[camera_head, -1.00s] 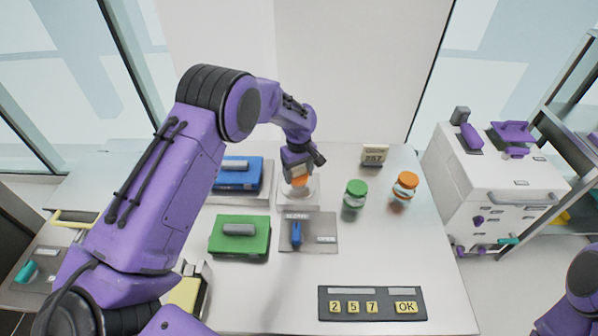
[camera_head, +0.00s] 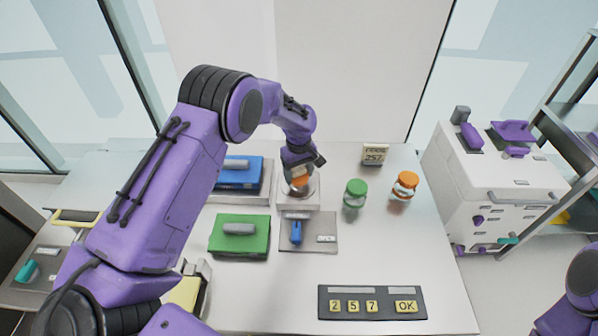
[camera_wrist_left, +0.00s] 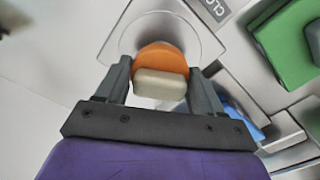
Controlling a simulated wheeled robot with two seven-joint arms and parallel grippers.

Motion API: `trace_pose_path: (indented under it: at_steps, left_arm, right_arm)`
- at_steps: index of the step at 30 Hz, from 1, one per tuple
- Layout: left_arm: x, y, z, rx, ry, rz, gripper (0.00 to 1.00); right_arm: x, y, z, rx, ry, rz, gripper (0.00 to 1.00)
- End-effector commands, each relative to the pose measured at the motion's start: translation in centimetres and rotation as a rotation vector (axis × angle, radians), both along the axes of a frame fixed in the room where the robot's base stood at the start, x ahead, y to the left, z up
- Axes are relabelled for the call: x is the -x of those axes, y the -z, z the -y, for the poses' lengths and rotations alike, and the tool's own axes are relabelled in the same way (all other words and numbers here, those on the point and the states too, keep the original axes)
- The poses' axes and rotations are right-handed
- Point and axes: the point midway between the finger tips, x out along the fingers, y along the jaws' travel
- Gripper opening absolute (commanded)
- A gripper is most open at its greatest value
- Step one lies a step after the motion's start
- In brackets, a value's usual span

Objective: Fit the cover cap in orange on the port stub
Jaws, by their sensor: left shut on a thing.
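The orange cover cap (camera_head: 299,182) has a pale grip block on top. My left gripper (camera_head: 300,168) is shut on the cap; in the left wrist view its two fingers (camera_wrist_left: 160,88) are on either side of the pale block, with the orange cap (camera_wrist_left: 160,56) beyond. The port stub (camera_head: 311,188) is a pale round piece on a white block at the back middle of the table. The cap is over the stub or on it; I cannot tell whether it is seated. My right gripper is out of view.
A small plate (camera_head: 325,246) with a blue lever (camera_head: 296,232) lies in front of the stub. Green (camera_head: 239,246) and blue (camera_head: 238,181) blocks stand left. Green-lidded (camera_head: 355,199) and orange-lidded (camera_head: 401,196) jars stand right. A keypad (camera_head: 372,316) lies in front.

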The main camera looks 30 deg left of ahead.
Motion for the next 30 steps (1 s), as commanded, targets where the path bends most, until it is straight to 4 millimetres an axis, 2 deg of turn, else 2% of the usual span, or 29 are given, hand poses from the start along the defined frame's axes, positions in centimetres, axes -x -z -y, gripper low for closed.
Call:
trace_pose_path:
  at_steps: [23,24,26,27,30]
  left_arm:
    - [-0.01,0.37,0.02,0.000,0.000,0.000,0.37]
    - [0.00,0.37,0.01,0.000,0.000,0.000,0.74]
    - [0.00,0.37,0.01,0.000,0.000,0.000,0.93]
    - [0.00,0.37,0.01,0.000,0.000,0.000,0.97]
    - [0.00,0.37,0.01,0.000,0.000,0.000,0.97]
  right_arm:
    - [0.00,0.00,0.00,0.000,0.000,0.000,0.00]
    - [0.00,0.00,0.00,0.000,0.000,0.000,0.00]
    - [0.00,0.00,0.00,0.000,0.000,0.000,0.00]
    - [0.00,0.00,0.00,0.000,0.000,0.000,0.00]
    - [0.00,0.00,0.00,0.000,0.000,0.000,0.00]
